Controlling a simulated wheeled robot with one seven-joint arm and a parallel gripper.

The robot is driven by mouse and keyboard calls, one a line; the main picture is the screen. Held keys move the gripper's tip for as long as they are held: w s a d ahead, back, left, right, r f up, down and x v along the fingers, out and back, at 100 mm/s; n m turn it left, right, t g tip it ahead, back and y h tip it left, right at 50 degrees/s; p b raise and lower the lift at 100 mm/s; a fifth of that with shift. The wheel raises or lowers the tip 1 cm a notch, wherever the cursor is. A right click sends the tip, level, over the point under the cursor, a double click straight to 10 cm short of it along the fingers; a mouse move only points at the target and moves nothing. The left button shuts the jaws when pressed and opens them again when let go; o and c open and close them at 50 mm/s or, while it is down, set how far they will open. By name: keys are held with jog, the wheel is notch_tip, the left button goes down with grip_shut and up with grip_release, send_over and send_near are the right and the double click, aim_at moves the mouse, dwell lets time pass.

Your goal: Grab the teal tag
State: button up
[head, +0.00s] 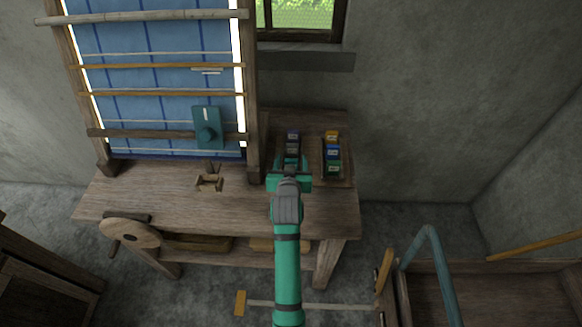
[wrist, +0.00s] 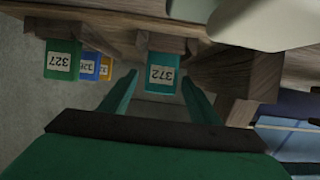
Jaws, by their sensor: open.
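The teal tag (wrist: 161,72), marked 372, hangs from the front of a wooden rail in the wrist view. My gripper (wrist: 160,80) is open, with one finger to the left of the tag and one to the right. Gaps show between the tag and both fingers, and the gripper is not shut on it. In the head view my gripper (head: 290,172) is over the right part of the bench, at the front end of a tag rail. The teal tag cannot be made out there behind the gripper.
A green tag (wrist: 63,59) marked 327, a blue tag (wrist: 90,66) and a yellow tag (wrist: 106,68) hang on a neighbouring rail, left of my fingers. The loom frame (head: 252,100) stands left of my gripper.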

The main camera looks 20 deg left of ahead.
jog(key=c, duration=1.1)
